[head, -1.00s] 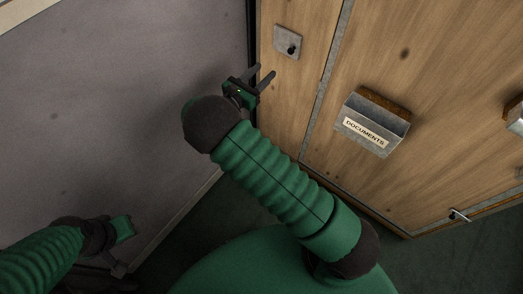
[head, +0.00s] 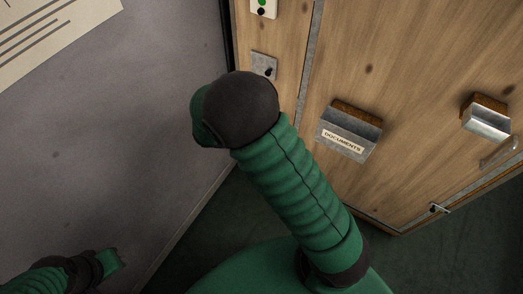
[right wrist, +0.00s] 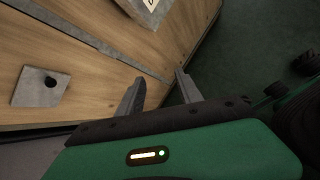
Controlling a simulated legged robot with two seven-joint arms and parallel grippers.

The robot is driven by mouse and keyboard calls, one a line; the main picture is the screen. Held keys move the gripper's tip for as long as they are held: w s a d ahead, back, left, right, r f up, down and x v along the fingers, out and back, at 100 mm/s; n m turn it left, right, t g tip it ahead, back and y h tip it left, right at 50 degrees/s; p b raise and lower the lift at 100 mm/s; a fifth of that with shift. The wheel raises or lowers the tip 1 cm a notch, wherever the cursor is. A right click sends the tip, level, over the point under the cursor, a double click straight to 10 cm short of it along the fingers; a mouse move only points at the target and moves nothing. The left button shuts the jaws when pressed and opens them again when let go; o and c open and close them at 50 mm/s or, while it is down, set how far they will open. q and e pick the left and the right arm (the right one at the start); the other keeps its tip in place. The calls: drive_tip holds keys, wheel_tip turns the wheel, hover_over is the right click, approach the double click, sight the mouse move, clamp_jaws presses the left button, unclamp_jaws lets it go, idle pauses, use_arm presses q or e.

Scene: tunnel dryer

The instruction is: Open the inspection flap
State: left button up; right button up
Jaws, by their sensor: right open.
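No part is marked as the inspection flap, and I cannot tell which part it is. The wooden front (head: 400,60) carries a small metal plate with a black knob (head: 264,66), and a small metal handle (head: 437,208) sits near its lower edge. The plate also shows at left in the right wrist view (right wrist: 38,88). My right gripper (right wrist: 158,90) is open and empty, its fingers apart over the wooden front, to the right of the plate; in the head view my own arm hides it. My left gripper (head: 110,262) is low at the left, its fingers unclear.
A metal documents holder (head: 347,136) and another metal box-like fitting (head: 487,120) stick out from the wooden front. A white panel with a green button (head: 264,6) is above the plate. A grey wall (head: 120,130) stands at left. Dark green floor (head: 215,225) is clear below.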

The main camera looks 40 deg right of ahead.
drive_tip(key=s+a+r+m+y+p, duration=0.1)
drive_tip(key=s+a+m+y, duration=0.2)
drive_tip(key=s+a+m, duration=0.1)
drive_tip(key=shift+s+a+r+y+p, duration=0.2)
drive_tip(key=shift+a+r+y+p, duration=0.2)
drive_tip(key=shift+a, duration=0.1)
